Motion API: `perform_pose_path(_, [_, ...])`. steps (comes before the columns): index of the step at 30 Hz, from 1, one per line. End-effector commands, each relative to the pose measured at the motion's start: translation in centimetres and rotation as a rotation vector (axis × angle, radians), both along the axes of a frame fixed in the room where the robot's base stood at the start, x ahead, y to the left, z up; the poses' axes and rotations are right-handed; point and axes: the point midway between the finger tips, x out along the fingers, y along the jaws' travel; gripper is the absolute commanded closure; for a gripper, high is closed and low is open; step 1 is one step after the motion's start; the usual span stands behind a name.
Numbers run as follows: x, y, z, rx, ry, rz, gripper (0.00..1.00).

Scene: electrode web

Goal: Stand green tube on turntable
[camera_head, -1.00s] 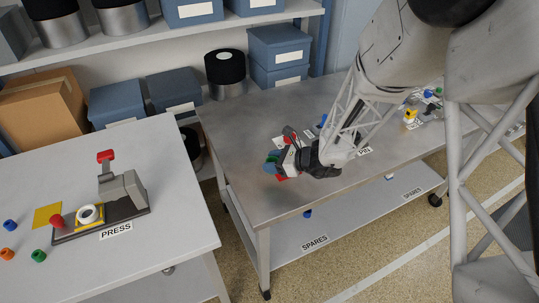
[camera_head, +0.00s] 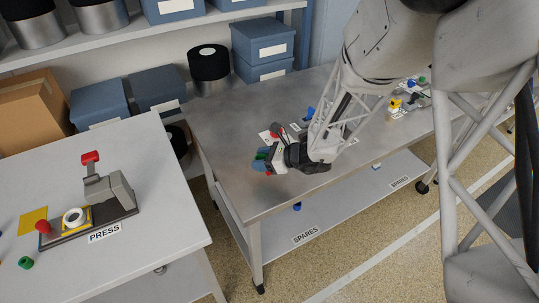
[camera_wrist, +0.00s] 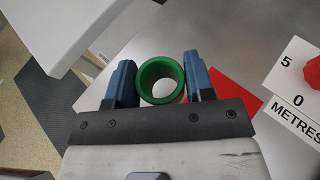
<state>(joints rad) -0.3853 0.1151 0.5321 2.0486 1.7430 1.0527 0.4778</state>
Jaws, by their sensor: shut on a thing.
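A green tube (camera_wrist: 148,95) sits between the two blue fingers of my gripper (camera_wrist: 160,70) in the wrist view, its open end facing the camera. The fingers are shut on it. In the head view my gripper (camera_head: 261,160) is low over the left part of the grey bench, with a bit of green (camera_head: 262,151) at its fingers. A flat red patch (camera_wrist: 236,90) shows below and right of the tube in the wrist view. I cannot make out a turntable for certain; my gripper and arm hide part of the bench.
The grey bench (camera_head: 228,115) has a lower shelf marked SPARES. A METRES plate (camera_wrist: 296,95) with a red part is close right of my gripper. The table at left holds a press (camera_head: 115,196) and another green piece (camera_head: 26,262). A gap separates the tables.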

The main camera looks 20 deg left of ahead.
Motion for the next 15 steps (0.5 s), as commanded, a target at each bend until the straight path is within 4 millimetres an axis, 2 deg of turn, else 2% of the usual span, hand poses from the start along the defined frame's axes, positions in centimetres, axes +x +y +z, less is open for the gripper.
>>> perform_pose_path(8, [1.0,-1.5,0.3,0.000,-0.001,-0.032,0.74])
perform_pose_path(15, [3.0,-5.2,0.8,0.000,-0.001,-0.105,0.74])
